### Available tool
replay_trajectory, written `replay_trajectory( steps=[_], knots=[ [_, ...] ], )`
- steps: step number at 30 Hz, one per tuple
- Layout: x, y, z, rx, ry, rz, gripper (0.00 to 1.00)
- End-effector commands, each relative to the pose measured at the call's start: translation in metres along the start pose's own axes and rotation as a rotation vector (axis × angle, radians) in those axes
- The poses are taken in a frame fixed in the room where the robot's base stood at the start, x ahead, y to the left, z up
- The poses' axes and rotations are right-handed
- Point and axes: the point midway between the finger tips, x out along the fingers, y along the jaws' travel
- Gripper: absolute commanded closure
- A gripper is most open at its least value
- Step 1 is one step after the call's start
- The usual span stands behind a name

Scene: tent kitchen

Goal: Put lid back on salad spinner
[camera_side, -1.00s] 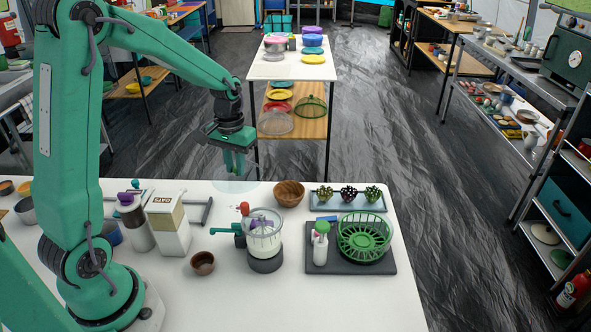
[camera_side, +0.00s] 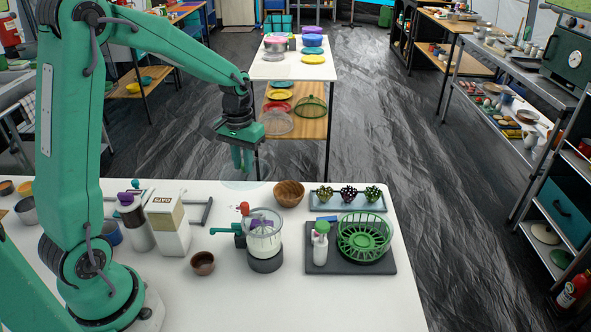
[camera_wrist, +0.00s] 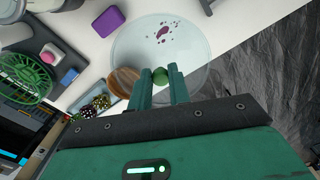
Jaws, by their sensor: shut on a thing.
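My gripper (camera_side: 243,166) is shut on the green knob (camera_wrist: 160,76) of a clear round lid (camera_wrist: 135,50). The lid also shows faintly in the side view (camera_side: 240,183), hanging below my fingers at the table's back edge. In the wrist view, part of it overlaps the dark floor. The green slatted basket (camera_side: 366,238), which looks like the salad spinner, stands open on a dark board (camera_side: 340,267) at the table's right. It also shows at the left of the wrist view (camera_wrist: 28,75). My gripper is behind and left of it, well apart.
A wooden bowl (camera_side: 289,193) and a tray (camera_side: 320,205) with small dark and green pieces stand between lid and basket. A white bottle (camera_side: 320,248) stands beside the basket. A clear jar with a green crank (camera_side: 265,244) is nearer. The table's front right is clear.

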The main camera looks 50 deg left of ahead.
Motion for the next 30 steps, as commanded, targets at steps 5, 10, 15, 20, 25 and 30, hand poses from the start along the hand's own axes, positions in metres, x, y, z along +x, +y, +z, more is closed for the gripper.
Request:
replay_trajectory(
  steps=[5,10,15,20,25,30],
  knots=[
    [-0.006,0.037,-0.013,0.065,0.001,0.0,1.0],
    [-0.013,0.087,-0.022,0.144,0.001,0.0,1.0],
    [-0.021,0.14,-0.025,0.227,0.001,0.0,1.0],
    [-0.028,0.192,-0.021,0.304,0.0,0.0,1.0],
    [-0.035,0.247,-0.01,0.384,0.001,0.0,1.0],
    [-0.041,0.289,0.005,0.446,0.001,0.0,1.0]
  ],
)
